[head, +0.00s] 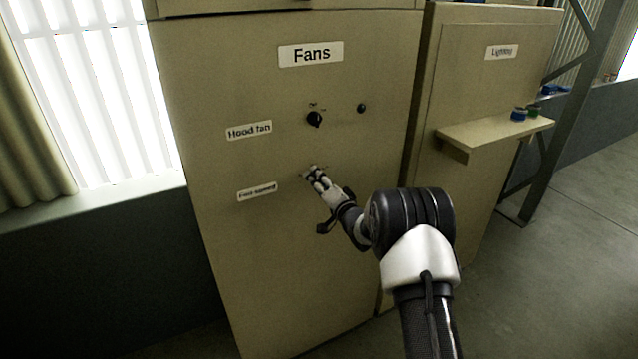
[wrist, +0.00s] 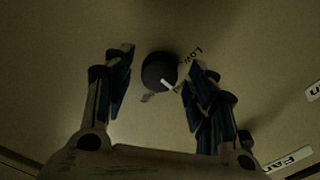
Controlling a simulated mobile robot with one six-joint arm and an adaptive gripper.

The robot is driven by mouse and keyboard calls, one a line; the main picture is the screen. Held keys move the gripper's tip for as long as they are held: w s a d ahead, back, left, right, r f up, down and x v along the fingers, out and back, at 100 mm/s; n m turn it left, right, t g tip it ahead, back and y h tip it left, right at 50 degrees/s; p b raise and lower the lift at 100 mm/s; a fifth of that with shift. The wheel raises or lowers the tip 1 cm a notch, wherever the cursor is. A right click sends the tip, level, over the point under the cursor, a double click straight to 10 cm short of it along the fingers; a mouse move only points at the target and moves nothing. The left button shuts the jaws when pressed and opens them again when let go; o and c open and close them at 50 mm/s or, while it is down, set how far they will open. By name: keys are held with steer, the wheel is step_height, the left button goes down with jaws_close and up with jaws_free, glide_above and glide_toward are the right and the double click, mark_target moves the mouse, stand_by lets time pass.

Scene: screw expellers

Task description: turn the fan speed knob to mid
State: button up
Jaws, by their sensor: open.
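The fan speed knob (wrist: 156,68) is round and black with a white pointer line. In the wrist view it sits between my open fingers, with a gap on either side. Its pointer slants down and right in that view. A "Low" mark (wrist: 191,57) is at its upper right; another mark (wrist: 149,97) below it is too dark to read. I cannot tell which mark the pointer meets. In the head view my gripper (head: 311,172) covers the knob, right of the fan speed label (head: 257,191). The gripper (wrist: 164,64) is open and empty, close to the panel.
The hood fan knob (head: 314,119) is above my gripper, with a small round black part (head: 361,108) to its right. The Fans cabinet (head: 210,80) stands beside the Lighting cabinet (head: 485,90), whose shelf (head: 480,133) sticks out. A window is at the left.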

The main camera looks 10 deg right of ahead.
steer(key=shift+s, duration=0.15)
steer(key=v, duration=1.1)
steer(key=shift+s, duration=0.35)
steer(key=shift+d, duration=0.15)
steer(key=s+d+r+n+g+h, duration=0.25)
steer(key=s+r+g+h, duration=0.3)
steer(key=s+r, duration=0.6)
steer(key=s+a+f+n+g+b, duration=0.1)
steer(key=s+a+n+g, duration=0.2)
steer(key=s, duration=1.4)
steer(key=s+a+f+n+g, duration=0.2)
steer(key=s+a+n+g, duration=0.1)
steer(key=s, duration=1.4)
steer(key=shift+s+g+b, duration=0.25)
steer(key=shift+g+b, duration=0.15)
steer(key=shift+g, duration=0.15)
